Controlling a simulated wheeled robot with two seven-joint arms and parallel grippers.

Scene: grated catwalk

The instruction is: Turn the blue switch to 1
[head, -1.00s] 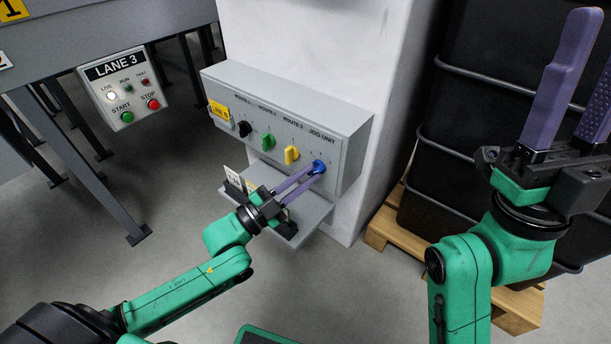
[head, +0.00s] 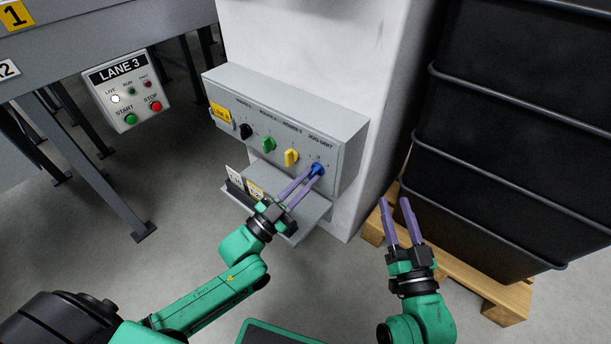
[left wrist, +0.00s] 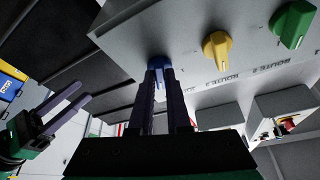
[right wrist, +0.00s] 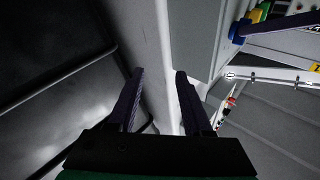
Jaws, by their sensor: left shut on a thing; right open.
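The blue switch (head: 317,169) sits at the right end of the grey control box, under the label JOG UNIT. My left gripper (head: 303,182) is shut on the blue switch, its purple fingers on either side of the knob. In the left wrist view the blue switch (left wrist: 157,63) shows between the fingertips, partly hidden by them. The switch's pointer and its 0 and 1 marks are too small or hidden to read. My right gripper (head: 400,220) is open and empty, right of the box and in front of the black container. The blue switch also shows in the right wrist view (right wrist: 237,31).
Black (head: 246,131), green (head: 268,144) and yellow (head: 291,157) switches sit left of the blue one. A shelf with cards (head: 312,212) juts out below. The LANE 3 panel (head: 126,92) hangs at left. A black container (head: 500,130) on a wooden pallet (head: 470,284) stands at right.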

